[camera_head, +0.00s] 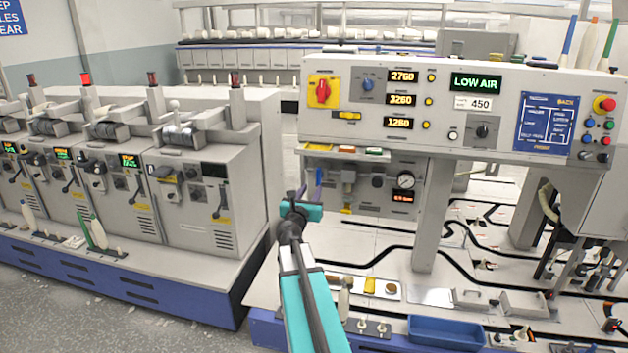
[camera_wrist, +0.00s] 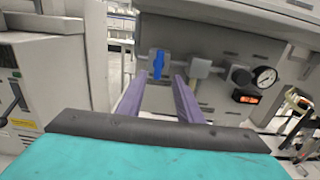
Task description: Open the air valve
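The air valve's blue handle (camera_wrist: 158,63) stands upright on the grey pneumatic panel (camera_wrist: 215,95) in the wrist view. My gripper (camera_wrist: 160,77) is open, with its two purple fingers apart. The handle appears between the fingertips, seemingly ahead of them, and I see no contact. A round pressure gauge (camera_head: 405,180) and a small orange-lit readout (camera_head: 403,197) sit at the panel's right. The green display (camera_head: 475,83) reads LOW AIR.
The control box (camera_head: 450,110) overhangs the pneumatic panel, with a red rotary switch (camera_head: 323,92) on it. A grey post (camera_head: 432,215) stands right of the panel. Winding units (camera_head: 205,195) stand to the left. A blue tray (camera_head: 450,331) lies on the deck below.

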